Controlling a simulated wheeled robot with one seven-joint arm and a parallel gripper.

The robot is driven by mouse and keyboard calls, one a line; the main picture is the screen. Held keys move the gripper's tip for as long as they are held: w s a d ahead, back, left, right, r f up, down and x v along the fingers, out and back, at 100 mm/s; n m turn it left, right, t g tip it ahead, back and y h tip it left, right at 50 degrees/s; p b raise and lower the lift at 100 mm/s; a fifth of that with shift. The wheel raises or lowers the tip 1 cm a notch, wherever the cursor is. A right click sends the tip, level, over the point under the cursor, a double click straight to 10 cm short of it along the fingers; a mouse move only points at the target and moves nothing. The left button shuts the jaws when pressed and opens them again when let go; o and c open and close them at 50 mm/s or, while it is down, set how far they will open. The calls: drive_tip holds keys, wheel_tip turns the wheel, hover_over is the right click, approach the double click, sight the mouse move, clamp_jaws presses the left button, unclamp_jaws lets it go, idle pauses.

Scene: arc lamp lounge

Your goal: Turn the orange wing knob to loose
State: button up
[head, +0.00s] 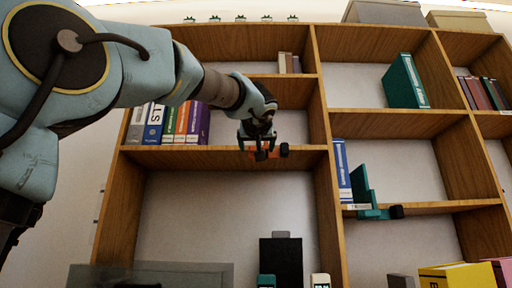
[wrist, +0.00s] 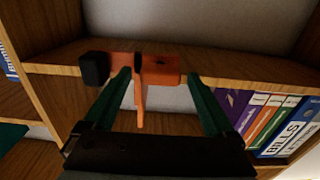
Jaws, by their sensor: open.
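The orange wing knob (wrist: 140,98) is on an orange clamp-like body (wrist: 165,66) at the front edge of a wooden shelf. A black block (wrist: 95,68) sits at its left end in the wrist view. The wing hangs down, closer to the left finger. My gripper (wrist: 159,76) is open, with its two green fingers on either side of the wing and a gap showing on both sides. In the head view my gripper (head: 259,142) is at the shelf edge and hides most of the orange part (head: 262,152).
Binders (head: 178,123) stand on the same shelf, left of my gripper in the head view. A teal bracket (head: 366,194) with a black end sits on the shelf to the right. Wooden uprights (head: 325,205) flank the compartments.

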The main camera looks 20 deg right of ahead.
drive_tip(key=c, duration=1.4)
drive_tip(key=shift+m, duration=0.3)
drive_tip(key=shift+s+d+f+m+p, duration=0.15)
drive_tip(key=shift+m+p, duration=0.8)
drive_tip(key=shift+m, duration=3.35)
drive_tip(key=shift+d+f+m+p, duration=0.1)
drive_tip(key=shift+m+p, duration=0.8)
drive_tip(key=shift+m, duration=3.4)
drive_tip(key=o, duration=1.4)
